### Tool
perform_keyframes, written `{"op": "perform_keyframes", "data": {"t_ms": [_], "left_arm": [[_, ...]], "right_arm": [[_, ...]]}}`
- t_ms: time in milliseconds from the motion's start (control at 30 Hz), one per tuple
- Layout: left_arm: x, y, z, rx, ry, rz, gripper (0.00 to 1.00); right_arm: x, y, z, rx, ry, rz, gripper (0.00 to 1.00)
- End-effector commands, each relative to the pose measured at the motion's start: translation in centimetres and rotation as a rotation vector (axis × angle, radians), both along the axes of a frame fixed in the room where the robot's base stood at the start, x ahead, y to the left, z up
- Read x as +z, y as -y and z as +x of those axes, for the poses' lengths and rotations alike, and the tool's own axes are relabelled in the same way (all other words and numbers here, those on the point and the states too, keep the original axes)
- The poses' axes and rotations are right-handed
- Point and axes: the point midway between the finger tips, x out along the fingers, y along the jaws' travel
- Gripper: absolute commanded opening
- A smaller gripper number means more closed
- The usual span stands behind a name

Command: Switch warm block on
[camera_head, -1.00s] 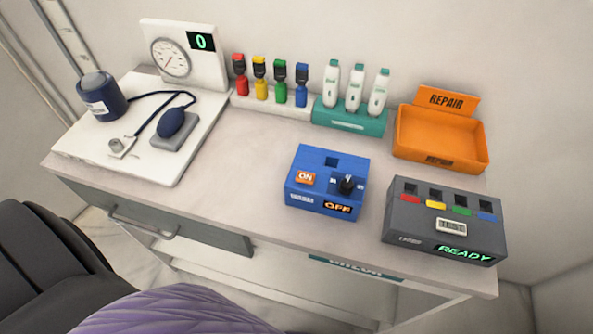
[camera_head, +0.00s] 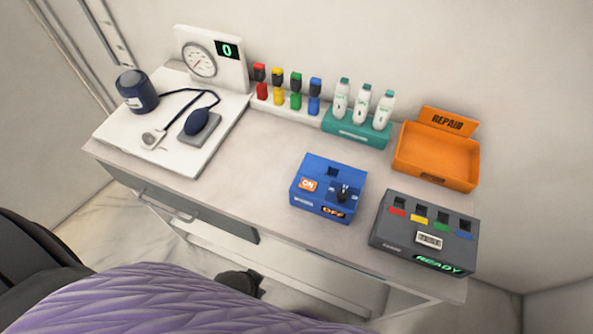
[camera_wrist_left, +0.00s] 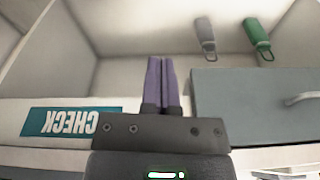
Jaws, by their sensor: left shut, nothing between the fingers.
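The blue block (camera_head: 302,194), which I take to be the warm block, stands on the desk right of centre in the head view. It has an orange ON pad (camera_head: 308,184), a black switch knob (camera_head: 343,193), a dark square hole on top and a lit OFF display (camera_head: 333,211). My left gripper (camera_wrist_left: 161,85) shows in the left wrist view, its two fingers shut together and empty. It is apart from the blue block, which is not in that view. My right gripper is not in view.
A dark grey READY unit (camera_head: 388,238) stands right of the block, an orange REPAIR tray (camera_head: 437,170) behind it. A teal rack (camera_head: 356,130) holds white bottles. A gauge board (camera_head: 190,160) fills the left. The wrist view shows a CHECK label (camera_wrist_left: 60,121) and a grey drawer (camera_wrist_left: 250,105).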

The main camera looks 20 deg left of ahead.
Motion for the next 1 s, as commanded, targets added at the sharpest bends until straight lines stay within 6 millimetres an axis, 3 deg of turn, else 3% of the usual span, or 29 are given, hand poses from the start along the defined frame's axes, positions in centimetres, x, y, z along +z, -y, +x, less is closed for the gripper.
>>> {"op": "perform_keyframes", "data": {"t_ms": [33, 367, 533, 667, 800, 1000], "left_arm": [[3.4, 0.1, 0.9, 0.003, 0.017, -0.003, 0.00], [19.4, 1.1, 4.9, 0.008, 0.098, -0.049, 0.00], [26.9, 3.1, 8.0, -0.046, 0.168, -0.187, 0.00], [28.2, 5.2, 13.2, -0.081, 0.228, -0.402, 0.00], [28.2, 5.1, 17.9, -0.019, 0.278, -0.561, 0.00], [28.6, 4.5, 20.3, 0.044, 0.311, -0.638, 0.00]], "right_arm": [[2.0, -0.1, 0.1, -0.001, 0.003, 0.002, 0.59], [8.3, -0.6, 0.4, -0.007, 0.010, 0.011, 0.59], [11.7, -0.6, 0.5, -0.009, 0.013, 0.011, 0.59], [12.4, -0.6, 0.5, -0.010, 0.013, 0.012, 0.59], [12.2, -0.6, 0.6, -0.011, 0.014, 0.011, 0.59], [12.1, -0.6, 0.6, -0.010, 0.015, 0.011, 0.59]]}}
